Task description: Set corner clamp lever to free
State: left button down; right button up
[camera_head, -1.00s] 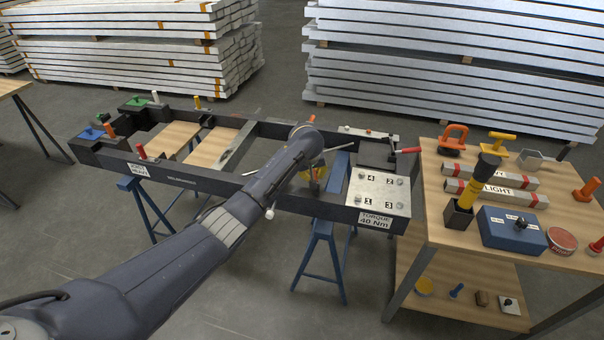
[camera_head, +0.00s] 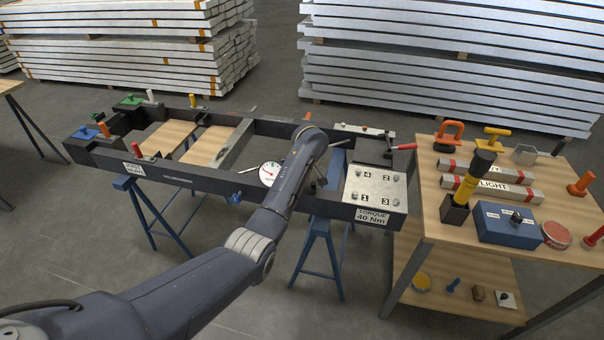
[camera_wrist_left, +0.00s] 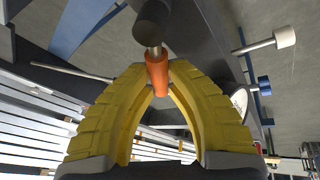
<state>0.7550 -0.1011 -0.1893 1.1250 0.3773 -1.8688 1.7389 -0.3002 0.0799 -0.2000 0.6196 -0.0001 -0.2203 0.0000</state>
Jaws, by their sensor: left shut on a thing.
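An orange lever handle (camera_wrist_left: 158,75) on a metal rod runs into a dark cylinder (camera_wrist_left: 153,20) in the left wrist view. The yellow fingers of my left gripper (camera_wrist_left: 158,82) are shut on this handle, one on each side. In the head view my left arm reaches over the near rail of the black frame (camera_head: 190,180), and its own links hide the fingers and the orange handle. A red-handled lever (camera_head: 403,147) sticks out at the frame's right corner, apart from my gripper. I cannot tell which lever is labelled as the corner clamp's. My right gripper is not in view.
A dial gauge (camera_head: 269,174) and a blue knob (camera_head: 237,197) are beside my arm. A metal plate with numbered bolts (camera_head: 375,188) lies right of it. A wooden workbench (camera_head: 432,215) with tools stands at the right. Stacked beams (camera_head: 450,70) are behind.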

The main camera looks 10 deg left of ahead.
pick_arm(q)
jog(key=shift+s+a+f, duration=0.15)
jog(key=shift+s+f, duration=0.05)
jog(key=shift+f, duration=0.05)
jog(key=c, duration=1.4)
grip_release()
jog(key=shift+c, duration=0.2)
jog(key=shift+o, duration=0.7)
jog(key=shift+w+r, duration=0.1)
jog(key=shift+r, duration=0.1)
jog(key=shift+w+r, duration=0.1)
jog(key=shift+w, duration=0.05)
